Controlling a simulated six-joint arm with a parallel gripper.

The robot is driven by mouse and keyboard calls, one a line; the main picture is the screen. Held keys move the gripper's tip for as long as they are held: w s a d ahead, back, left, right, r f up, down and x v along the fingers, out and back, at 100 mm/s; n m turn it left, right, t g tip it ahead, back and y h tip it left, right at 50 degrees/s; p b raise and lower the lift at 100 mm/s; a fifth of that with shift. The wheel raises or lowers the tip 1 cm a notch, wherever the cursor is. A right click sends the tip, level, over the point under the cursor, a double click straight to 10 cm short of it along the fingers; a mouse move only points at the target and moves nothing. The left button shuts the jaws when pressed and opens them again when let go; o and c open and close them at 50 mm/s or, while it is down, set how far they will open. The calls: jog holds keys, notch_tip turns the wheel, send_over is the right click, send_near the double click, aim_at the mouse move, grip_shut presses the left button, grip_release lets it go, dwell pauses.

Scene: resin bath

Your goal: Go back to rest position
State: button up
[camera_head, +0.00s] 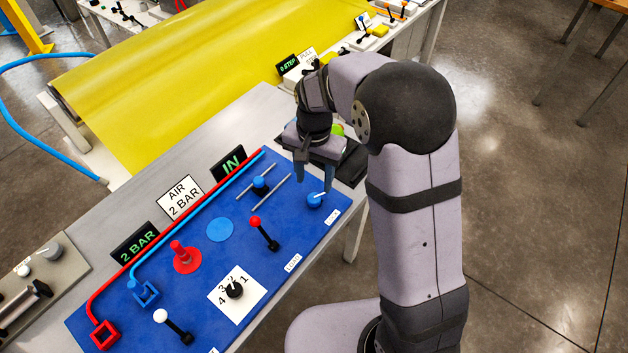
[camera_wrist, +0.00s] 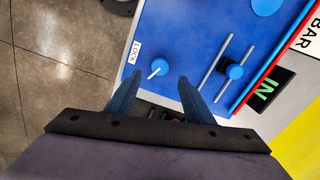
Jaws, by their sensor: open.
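My gripper (camera_head: 314,181) is open and empty, pointing down over the far right end of the blue panel (camera_head: 205,278). Its two blue fingers also show in the wrist view (camera_wrist: 160,77). A round blue knob (camera_head: 314,201) with a white line sits by the fingertips. In the wrist view this knob (camera_wrist: 157,68) appears between the two tips and a little beyond them, beside a "LOCK" label (camera_wrist: 136,52). Whether the fingers touch it cannot be told, and nothing is gripped.
A black "IN" display (camera_head: 231,164) stands behind. Open floor (camera_head: 540,200) lies right.

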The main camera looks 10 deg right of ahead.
dwell(0.4)
jog(key=n, duration=0.2)
jog(key=shift+w+n, duration=0.25)
jog(key=shift+n, duration=0.15)
jog(key=s+f+n, duration=0.2)
jog(key=s, duration=0.1)
jog(key=s+d+f, duration=0.1)
jog(key=shift+s+n+g, duration=0.25)
jog(key=shift+n+g, duration=0.15)
jog(key=s+d+n+g, duration=0.1)
jog(key=s+d, duration=0.2)
jog(key=s, duration=0.5)
jog(key=s+d+n, duration=0.1)
jog(key=s+d, duration=0.1)
jog(key=s, duration=0.6)
jog(key=shift+m+t, duration=0.7)
jog(key=shift+t, duration=0.2)
jog(key=shift+w+d+r, duration=0.2)
jog(key=shift+d+r, duration=0.25)
jog(key=shift+r, duration=0.3)
jog(key=shift+w+d+r, duration=0.25)
jog(key=shift+d+r, duration=0.15)
jog(key=shift+r, duration=0.4)
jog(key=shift+w+d+r, duration=0.2)
jog(key=shift+d+r, duration=0.25)
jog(key=shift+r, duration=0.3)
